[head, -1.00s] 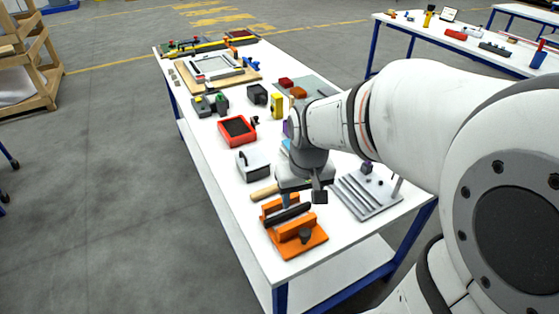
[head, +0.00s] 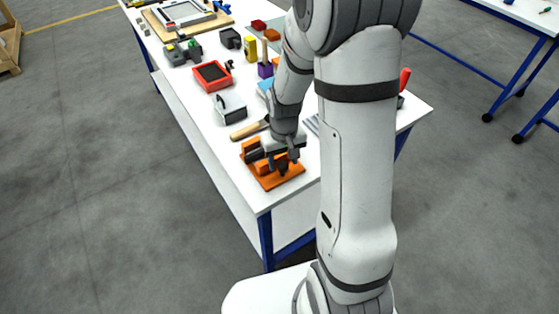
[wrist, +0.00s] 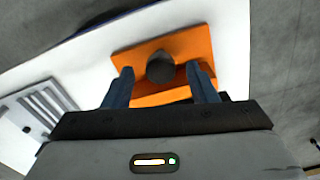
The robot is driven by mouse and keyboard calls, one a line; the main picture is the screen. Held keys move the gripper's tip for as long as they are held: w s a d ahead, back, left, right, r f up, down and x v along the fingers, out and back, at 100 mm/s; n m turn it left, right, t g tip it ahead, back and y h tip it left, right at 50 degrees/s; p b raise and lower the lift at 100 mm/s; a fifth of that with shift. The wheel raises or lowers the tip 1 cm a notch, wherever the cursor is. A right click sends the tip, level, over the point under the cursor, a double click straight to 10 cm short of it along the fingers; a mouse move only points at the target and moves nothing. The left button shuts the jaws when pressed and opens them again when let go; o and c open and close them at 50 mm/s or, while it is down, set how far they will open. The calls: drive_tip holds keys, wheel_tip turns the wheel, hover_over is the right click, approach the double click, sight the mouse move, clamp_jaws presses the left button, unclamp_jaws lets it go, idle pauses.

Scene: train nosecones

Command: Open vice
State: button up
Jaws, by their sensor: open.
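The orange vice (head: 262,182) stands near the front corner of the white workbench, and it also shows in the wrist view (wrist: 197,42). Its dark round knob (wrist: 160,67) lies between my fingertips in the wrist picture. My gripper (head: 285,168) is over the front part of the vice and hides some of it. In the wrist view my gripper (wrist: 161,80) has its two fingers spread, one on each side of the knob. I cannot tell whether either finger touches the knob. The vice's jaws are partly hidden by my gripper.
A wooden-handled tool (head: 249,130) lies just behind the vice. A grey-white box (head: 230,109) and a red tray (head: 212,76) stand farther back on the workbench (head: 205,125). A grey slotted plate (wrist: 40,108) is beside the vice.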

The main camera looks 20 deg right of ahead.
drive_tip(key=shift+f, duration=0.5)
drive_tip(key=c, duration=0.9)
drive_tip(key=shift+o, duration=0.6)
drive_tip(key=shift+a, duration=0.3)
drive_tip(key=shift+d, duration=0.3)
drive_tip(key=shift+c, duration=0.9)
drive_tip(key=shift+n+b, duration=0.3)
drive_tip(key=shift+n, duration=0.1)
